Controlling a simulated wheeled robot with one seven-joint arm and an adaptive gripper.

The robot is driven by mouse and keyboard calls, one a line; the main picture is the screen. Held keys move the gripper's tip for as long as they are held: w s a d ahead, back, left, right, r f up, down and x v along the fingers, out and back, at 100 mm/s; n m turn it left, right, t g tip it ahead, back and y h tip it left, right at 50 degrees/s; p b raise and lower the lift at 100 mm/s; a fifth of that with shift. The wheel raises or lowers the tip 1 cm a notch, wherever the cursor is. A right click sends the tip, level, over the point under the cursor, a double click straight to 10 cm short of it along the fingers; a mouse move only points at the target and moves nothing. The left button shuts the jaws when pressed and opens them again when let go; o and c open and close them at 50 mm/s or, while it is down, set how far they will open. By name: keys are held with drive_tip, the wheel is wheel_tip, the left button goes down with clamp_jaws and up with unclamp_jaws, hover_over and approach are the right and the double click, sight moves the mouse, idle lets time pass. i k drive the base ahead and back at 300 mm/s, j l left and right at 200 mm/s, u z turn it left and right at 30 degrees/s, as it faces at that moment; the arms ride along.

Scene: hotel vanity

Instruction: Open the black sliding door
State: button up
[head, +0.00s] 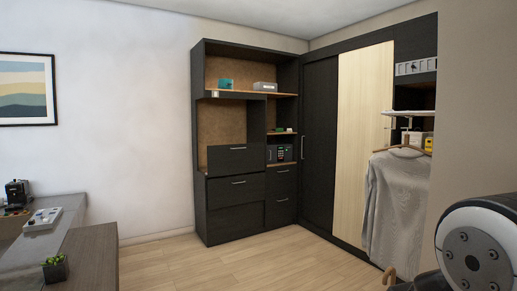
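The black sliding door (319,150) is a tall dark panel in the wardrobe at the right of the head view. A thin vertical handle (302,147) sits near its left edge. It stands between the dark shelf unit and a pale wood panel (362,145). My gripper is not in view. Only a rounded part of my arm shows at the bottom right, well apart from the door.
A dark shelf and drawer unit (235,222) stands left of the door. A grey shirt (395,210) hangs at the right. A desk (50,254) is at the lower left. The wooden floor (230,268) between is clear. A beige wall (470,110) is close on the right.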

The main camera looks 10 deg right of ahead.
sight(321, 79)
drive_tip(key=i+j+u, duration=0.1)
drive_tip(key=i, duration=0.3)
drive_tip(key=i+j, duration=0.25)
drive_tip(key=i, duration=0.15)
drive_tip(key=i+j+z, duration=0.1)
drive_tip(key=i, duration=0.85)
drive_tip(key=i+j+z, duration=0.1)
drive_tip(key=i, duration=0.9)
drive_tip(key=i+z, duration=0.15)
drive_tip(key=i, duration=0.55)
drive_tip(key=i+j+z, duration=0.15)
drive_tip(key=i, duration=0.55)
drive_tip(key=i+j+z, duration=0.2)
drive_tip(key=i, duration=0.5)
drive_tip(key=i+l+z, duration=0.15)
drive_tip(key=i+z, duration=0.2)
drive_tip(key=i, duration=0.7)
drive_tip(key=i+j+z, duration=0.1)
drive_tip(key=i+z, duration=0.3)
drive_tip(key=i, duration=0.6)
drive_tip(key=i+l+u, duration=0.2)
drive_tip(key=i+u, duration=0.25)
drive_tip(key=i, duration=0.2)
drive_tip(key=i+l+u, duration=0.45)
drive_tip(key=i, duration=0.15)
drive_tip(key=i+l+u, duration=0.5)
